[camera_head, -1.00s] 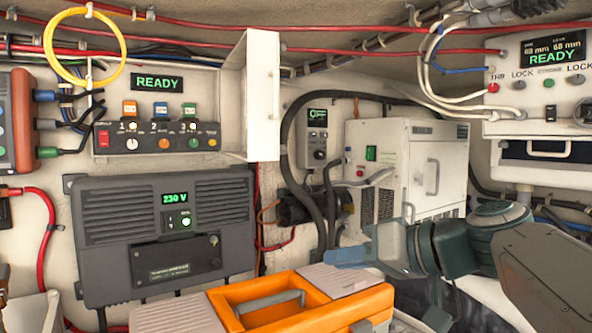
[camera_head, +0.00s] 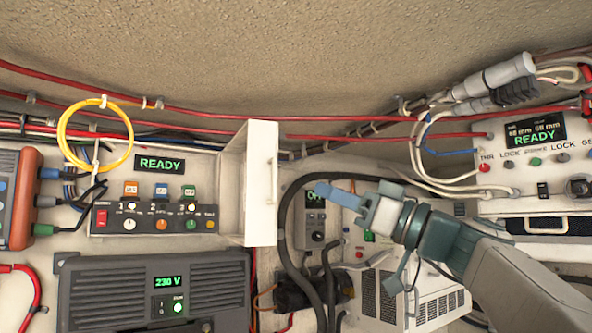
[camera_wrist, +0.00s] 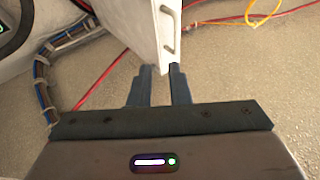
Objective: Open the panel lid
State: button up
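The panel lid (camera_head: 262,184) is a white upright plate that stands out from the wall at the right side of the switch panel (camera_head: 152,221), with a bar handle (camera_head: 274,180) on its face. The switches are exposed. My gripper (camera_head: 342,197) is right of the lid in the head view, its blue fingers pointing left toward it. In the wrist view, my gripper (camera_wrist: 163,68) shows two fingers with a gap between them and nothing held. The lid (camera_wrist: 148,35) and handle (camera_wrist: 168,32) lie just beyond the fingertips. I cannot tell whether they touch.
A dark grey 230 V unit (camera_head: 100,290) is below the panel. A yellow cable coil (camera_head: 66,135) hangs at left. Red cables (camera_head: 350,136) run above. A white vented unit (camera_head: 400,300) and black hoses (camera_head: 290,215) are behind and below my arm. A control box (camera_head: 540,165) is at right.

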jog(key=p+x, duration=0.2)
jog(key=x, duration=0.5)
jog(key=shift+f, duration=0.1)
grip_shut()
dwell(1.1)
grip_release()
jog(key=shift+d, duration=0.1)
